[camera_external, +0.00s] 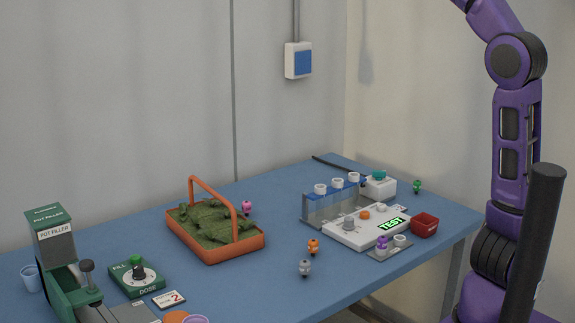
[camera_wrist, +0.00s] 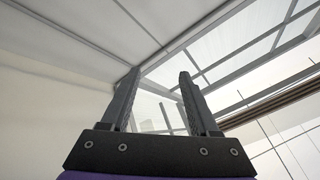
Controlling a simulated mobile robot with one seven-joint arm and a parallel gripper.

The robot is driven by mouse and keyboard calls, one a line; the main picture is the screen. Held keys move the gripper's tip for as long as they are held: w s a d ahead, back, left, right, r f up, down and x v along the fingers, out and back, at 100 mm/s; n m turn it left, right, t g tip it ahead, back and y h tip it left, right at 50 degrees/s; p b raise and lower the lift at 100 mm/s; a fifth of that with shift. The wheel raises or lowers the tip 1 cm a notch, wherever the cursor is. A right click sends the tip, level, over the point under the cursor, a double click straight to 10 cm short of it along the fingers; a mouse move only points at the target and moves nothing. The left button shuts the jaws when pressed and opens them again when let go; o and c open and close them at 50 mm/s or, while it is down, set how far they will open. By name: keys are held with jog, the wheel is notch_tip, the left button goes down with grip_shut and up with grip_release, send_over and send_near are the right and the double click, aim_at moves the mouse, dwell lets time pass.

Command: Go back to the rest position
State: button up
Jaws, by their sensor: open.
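My gripper (camera_wrist: 155,98) shows in the wrist view with its two dark fingers apart and nothing between them. Behind the fingers are a pale wall, the ceiling and window frames, so it points up and away from the table. In the external view my purple arm rises at the right side and leaves the picture at the top. My gripper is out of frame there.
The blue table (camera_external: 335,283) holds an orange basket (camera_external: 232,252), a green pot filler (camera_external: 55,245), a dose box (camera_external: 137,277), a tube rack (camera_external: 331,204), a test device (camera_external: 362,230), a red bin (camera_external: 425,224) and several small figures. The table's front middle is mostly clear.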

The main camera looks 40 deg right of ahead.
jog(key=w+d+f+g+y, duration=0.2)
jog(key=w+d+f+g, duration=0.15)
jog(key=d+f, duration=0.6)
notch_tip(320, 180, down, 16)
jog(key=s+n+g+y, duration=0.1)
jog(key=n+g+y, duration=0.2)
jog(key=g, duration=0.2)
jog(key=s+a+f+n+g+h+p, duration=0.1)
jog(key=s+a+f+n+g, duration=0.1)
jog(key=s+f, duration=0.7)
jog(key=s+a+f+n+g+h, duration=0.1)
jog(key=s+a+f+g, duration=0.3)
jog(key=s+f, duration=0.6)
jog(key=s+a+f+n+g+h+p, duration=0.1)
jog(key=s+a+f+n+g, duration=0.2)
jog(key=s+f, duration=0.7)
notch_tip(320, 180, down, 6)
jog(key=shift+a+f+g+h+p, duration=0.25)
jog(key=shift+g+h+p, duration=0.1)
jog(key=shift+g, duration=0.7)
